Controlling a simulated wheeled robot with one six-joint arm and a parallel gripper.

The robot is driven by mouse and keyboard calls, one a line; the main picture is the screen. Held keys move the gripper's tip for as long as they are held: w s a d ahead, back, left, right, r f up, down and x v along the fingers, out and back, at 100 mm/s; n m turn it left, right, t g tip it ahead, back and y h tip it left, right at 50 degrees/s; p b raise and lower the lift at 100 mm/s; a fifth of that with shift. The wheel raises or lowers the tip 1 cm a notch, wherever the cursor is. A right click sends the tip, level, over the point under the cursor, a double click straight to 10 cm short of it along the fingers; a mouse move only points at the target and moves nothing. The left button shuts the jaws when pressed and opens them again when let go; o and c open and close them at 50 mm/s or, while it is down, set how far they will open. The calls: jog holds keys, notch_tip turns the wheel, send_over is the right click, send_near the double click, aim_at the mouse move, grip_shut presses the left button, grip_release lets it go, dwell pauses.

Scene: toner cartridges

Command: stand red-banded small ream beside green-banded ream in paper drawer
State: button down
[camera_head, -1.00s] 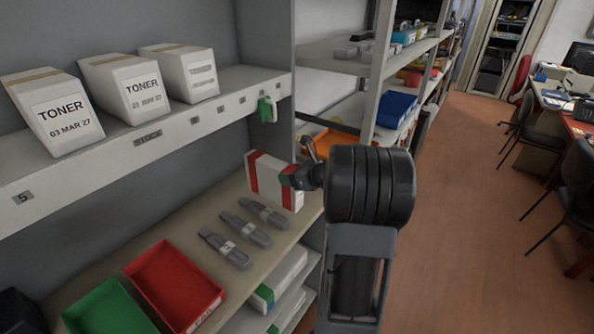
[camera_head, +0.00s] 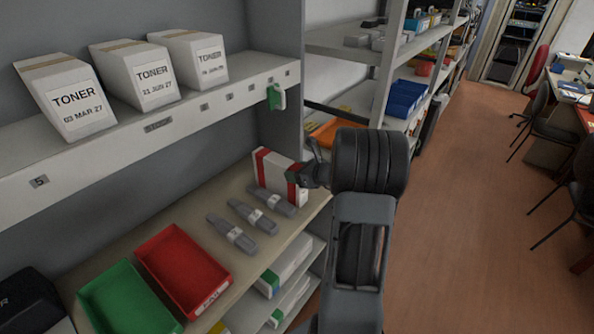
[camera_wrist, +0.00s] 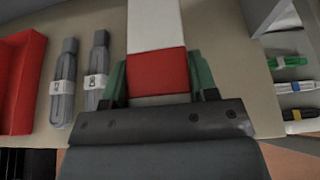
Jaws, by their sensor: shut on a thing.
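The red-banded small ream (camera_head: 272,173), white with red bands, is upright at the right end of the wooden shelf, behind the grey bundles. My gripper (camera_head: 298,177) is shut on its right end. In the wrist view the ream (camera_wrist: 157,74) lies between the green-padded fingers of my gripper (camera_wrist: 160,85). Whether its bottom touches the shelf is hard to tell. The green-banded ream (camera_head: 285,265) lies in the open compartment below the shelf, its green band at the front end.
Grey strapped bundles (camera_head: 233,233) lie in front of the ream. A red tray (camera_head: 183,268) and a green tray (camera_head: 128,303) are at the front left. Toner boxes (camera_head: 66,97) stand on the upper ledge. Another banded ream (camera_head: 290,303) lies lower down.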

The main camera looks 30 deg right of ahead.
jog(key=shift+c, duration=2)
grip_release()
jog(key=shift+f, duration=0.15)
